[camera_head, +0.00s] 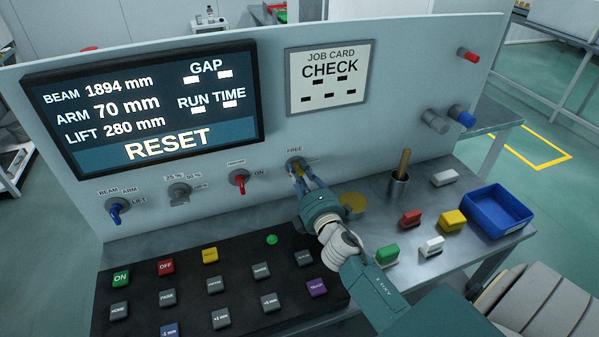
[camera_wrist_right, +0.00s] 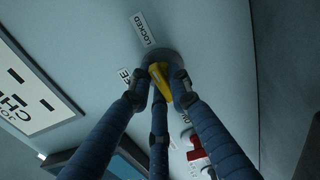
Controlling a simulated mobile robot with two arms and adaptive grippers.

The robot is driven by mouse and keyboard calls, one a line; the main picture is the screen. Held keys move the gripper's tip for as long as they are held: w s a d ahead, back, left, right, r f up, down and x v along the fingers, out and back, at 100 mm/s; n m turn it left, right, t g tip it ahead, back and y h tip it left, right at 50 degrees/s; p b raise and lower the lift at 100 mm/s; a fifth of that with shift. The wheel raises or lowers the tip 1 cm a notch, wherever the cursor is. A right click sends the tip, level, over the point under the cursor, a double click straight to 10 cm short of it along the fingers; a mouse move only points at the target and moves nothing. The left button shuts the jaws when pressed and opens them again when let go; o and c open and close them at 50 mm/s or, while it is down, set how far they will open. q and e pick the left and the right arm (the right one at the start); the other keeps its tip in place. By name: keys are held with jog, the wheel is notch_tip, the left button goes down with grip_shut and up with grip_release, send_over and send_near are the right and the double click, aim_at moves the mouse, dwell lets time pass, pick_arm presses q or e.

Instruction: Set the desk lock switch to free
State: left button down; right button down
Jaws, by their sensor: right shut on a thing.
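The desk lock switch (camera_head: 295,162) is on the upright panel, on a round dark base with the label FREE above it. In the right wrist view its yellow handle (camera_wrist_right: 159,77) shows between my fingers, with a LOCKED label (camera_wrist_right: 142,29) nearby and the FREE label partly covered by a finger. My right gripper (camera_head: 301,174) is shut on the yellow handle; it also shows in the right wrist view (camera_wrist_right: 160,88). The fingers hide part of the handle, so I cannot tell which label it points at. My left gripper is not in view.
A red-handled switch (camera_head: 240,182) and a blue one (camera_head: 115,213) are to the left. A button console (camera_head: 185,250) lies below. A cup with a wooden handle (camera_head: 398,186), colored blocks (camera_head: 411,219) and a blue bin (camera_head: 497,212) stand right.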

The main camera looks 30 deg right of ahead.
jog(key=n, duration=0.4)
jog(key=shift+a, duration=0.1)
jog(key=n+p, duration=0.1)
jog(key=n, duration=0.3)
jog(key=shift+n, duration=0.3)
jog(key=n+p, duration=0.1)
jog(key=n, duration=0.3)
jog(key=shift+a+n, duration=0.1)
jog(key=shift+n, duration=0.2)
jog(key=shift+f+n+p, duration=0.2)
jog(key=shift+n+p, duration=0.5)
jog(key=shift+n, duration=1.3)
